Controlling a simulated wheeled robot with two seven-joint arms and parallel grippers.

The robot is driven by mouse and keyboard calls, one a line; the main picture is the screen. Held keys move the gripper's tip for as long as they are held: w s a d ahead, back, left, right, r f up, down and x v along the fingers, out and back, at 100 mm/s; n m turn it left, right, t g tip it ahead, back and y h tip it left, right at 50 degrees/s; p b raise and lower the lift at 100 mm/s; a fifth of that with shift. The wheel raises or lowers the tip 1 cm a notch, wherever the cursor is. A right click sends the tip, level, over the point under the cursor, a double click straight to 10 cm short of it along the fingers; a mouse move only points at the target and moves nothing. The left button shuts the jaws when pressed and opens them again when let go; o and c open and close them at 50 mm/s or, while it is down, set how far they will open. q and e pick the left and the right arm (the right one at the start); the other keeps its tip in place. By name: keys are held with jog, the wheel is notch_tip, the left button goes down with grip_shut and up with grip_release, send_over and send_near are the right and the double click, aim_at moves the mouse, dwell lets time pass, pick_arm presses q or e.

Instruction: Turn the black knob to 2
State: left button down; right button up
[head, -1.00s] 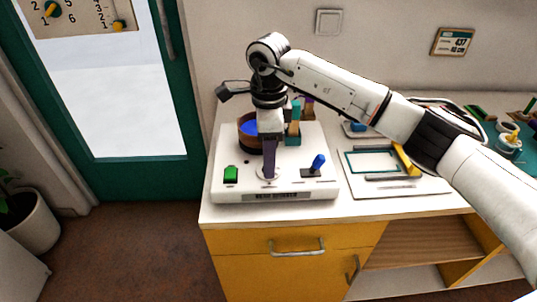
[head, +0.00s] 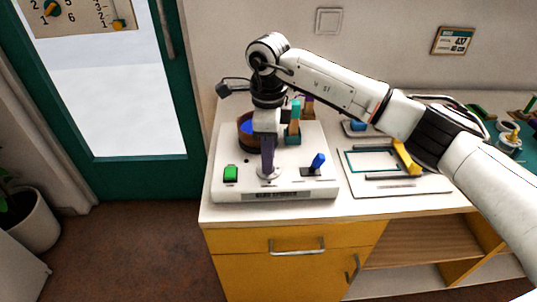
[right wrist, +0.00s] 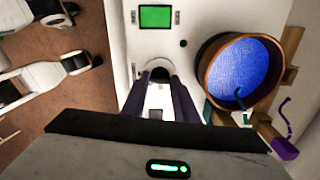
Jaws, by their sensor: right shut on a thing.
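The black knob (right wrist: 160,74) sits on a round pale dial on top of the white machine (head: 225,190), near its front edge. My right gripper (head: 268,173) points straight down over this dial, and its dark fingers are shut on the knob. In the right wrist view the two fingers (right wrist: 160,82) stand on either side of the knob. The fingers hide most of the knob in the head view. I cannot read any dial numbers or where the knob points. My left gripper is not in view.
A white board with a teal frame (head: 348,160) lies to the right.

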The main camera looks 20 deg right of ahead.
jog(key=m, duration=0.4)
jog(key=shift+r, duration=0.1)
jog(key=shift+m, duration=2.1)
jog(key=o, duration=1.1)
jog(key=shift+c, duration=0.2)
